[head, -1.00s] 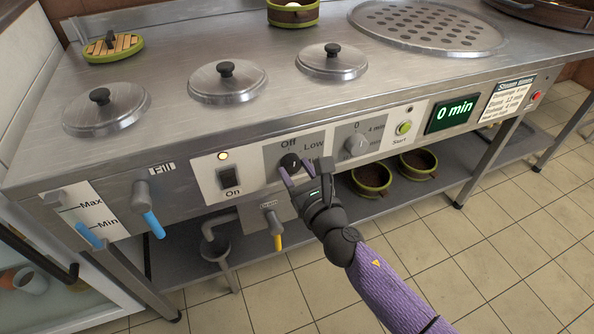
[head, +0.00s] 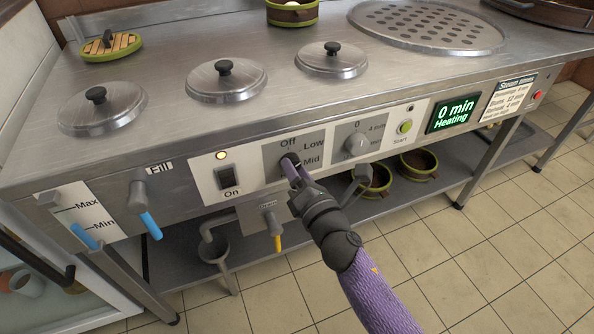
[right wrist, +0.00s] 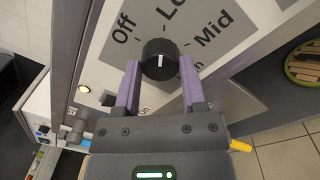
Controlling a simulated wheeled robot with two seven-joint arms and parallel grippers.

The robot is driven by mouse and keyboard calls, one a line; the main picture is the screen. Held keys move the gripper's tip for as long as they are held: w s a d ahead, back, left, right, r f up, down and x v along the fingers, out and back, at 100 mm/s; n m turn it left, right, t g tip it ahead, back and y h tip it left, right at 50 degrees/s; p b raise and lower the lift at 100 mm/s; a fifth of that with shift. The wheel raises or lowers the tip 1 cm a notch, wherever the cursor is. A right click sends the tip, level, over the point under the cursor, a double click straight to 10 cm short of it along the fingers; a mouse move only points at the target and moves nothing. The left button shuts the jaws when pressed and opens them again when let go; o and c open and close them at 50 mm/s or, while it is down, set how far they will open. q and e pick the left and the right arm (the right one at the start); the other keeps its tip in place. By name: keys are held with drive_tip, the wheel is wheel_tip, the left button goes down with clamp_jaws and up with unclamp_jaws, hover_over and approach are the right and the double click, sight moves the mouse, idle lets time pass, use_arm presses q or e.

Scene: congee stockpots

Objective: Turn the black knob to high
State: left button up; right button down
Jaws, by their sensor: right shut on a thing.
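The black knob (head: 288,160) is on the grey dial plate at the middle of the steel front panel. "Off", "Low" and "Mid" labels show around it in the head view; no "High" label is readable. In the right wrist view the knob (right wrist: 160,58) has a white mark pointing up, towards the partly cut "Low" label. My right gripper (head: 291,170) is shut on the knob, with one purple finger on each side of it, as the right wrist view (right wrist: 160,85) also shows. My left gripper is not in view.
A grey timer knob (head: 357,145) and the green Start button (head: 405,127) are to the right. The green display (head: 456,113) reads "0 min Heating". The power switch (head: 228,179) marked "On" is to the left. A yellow-tipped drain lever (head: 276,232) hangs below.

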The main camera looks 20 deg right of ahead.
use_arm(q)
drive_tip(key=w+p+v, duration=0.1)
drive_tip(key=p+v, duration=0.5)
drive_tip(key=p, duration=0.1)
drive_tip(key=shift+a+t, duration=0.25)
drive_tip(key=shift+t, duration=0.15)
use_arm(e)
drive_tip(key=m, duration=1.2)
drive_tip(key=m+h, duration=0.1)
drive_tip(key=m, duration=1.1)
drive_tip(key=shift+a+m+g+h, duration=0.1)
drive_tip(key=shift+m+g+h, duration=0.2)
drive_tip(key=shift+m, duration=0.1)
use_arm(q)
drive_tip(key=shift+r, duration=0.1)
use_arm(e)
drive_tip(key=shift+f, duration=0.1)
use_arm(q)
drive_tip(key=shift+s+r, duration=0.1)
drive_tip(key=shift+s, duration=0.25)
use_arm(e)
drive_tip(key=shift+m, duration=0.3)
